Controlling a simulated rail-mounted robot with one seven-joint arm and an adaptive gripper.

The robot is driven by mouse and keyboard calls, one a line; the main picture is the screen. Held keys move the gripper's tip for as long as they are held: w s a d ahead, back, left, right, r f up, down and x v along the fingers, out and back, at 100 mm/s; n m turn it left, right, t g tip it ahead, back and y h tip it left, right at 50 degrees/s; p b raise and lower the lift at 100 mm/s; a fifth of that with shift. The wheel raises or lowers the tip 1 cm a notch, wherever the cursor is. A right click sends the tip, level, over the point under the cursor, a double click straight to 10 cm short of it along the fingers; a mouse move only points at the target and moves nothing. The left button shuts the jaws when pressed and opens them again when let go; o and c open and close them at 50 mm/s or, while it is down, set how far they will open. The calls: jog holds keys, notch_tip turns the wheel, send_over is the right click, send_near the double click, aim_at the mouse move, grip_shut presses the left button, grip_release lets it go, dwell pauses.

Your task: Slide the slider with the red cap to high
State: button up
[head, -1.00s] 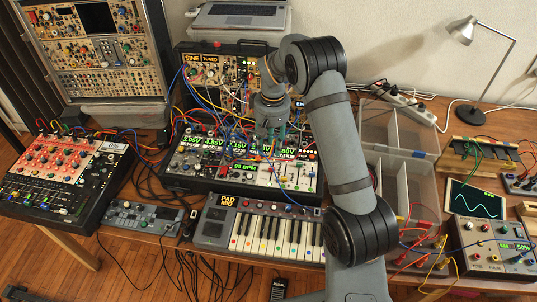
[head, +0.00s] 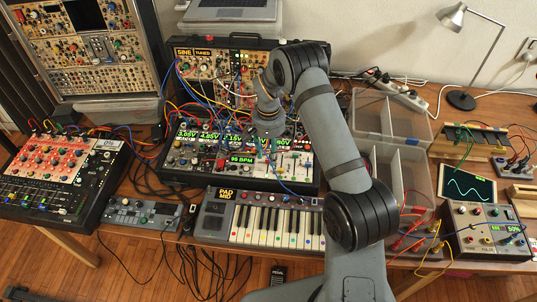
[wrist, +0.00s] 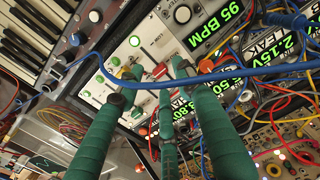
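The synth case (head: 240,184) stands mid-table with lit green readouts and a pale lower panel of knobs and sliders. In the wrist view, a red cap (wrist: 160,71) shows on the pale panel (wrist: 150,32), between the fingertips; I cannot tell how far along its slot it sits. My gripper (wrist: 155,82) has green fingers spread apart with nothing held between them. In the head view, my gripper (head: 263,146) points down over the panel's right half. The fingers hide part of the panel, and contact with the cap cannot be told.
A blue cable (wrist: 215,77) crosses the wrist view in front of the fingers. More patch cables hang over the modules behind. A small keyboard (head: 215,221) lies in front of the case. Clear plastic bins (head: 421,200) stand to the right, near my arm.

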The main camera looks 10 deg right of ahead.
aim_at(268, 161)
jog(key=shift+f, duration=1.1)
jog(key=shift+c, duration=1.1)
jog(key=c, duration=0.6)
grip_shut()
jog(key=shift+d, duration=0.1)
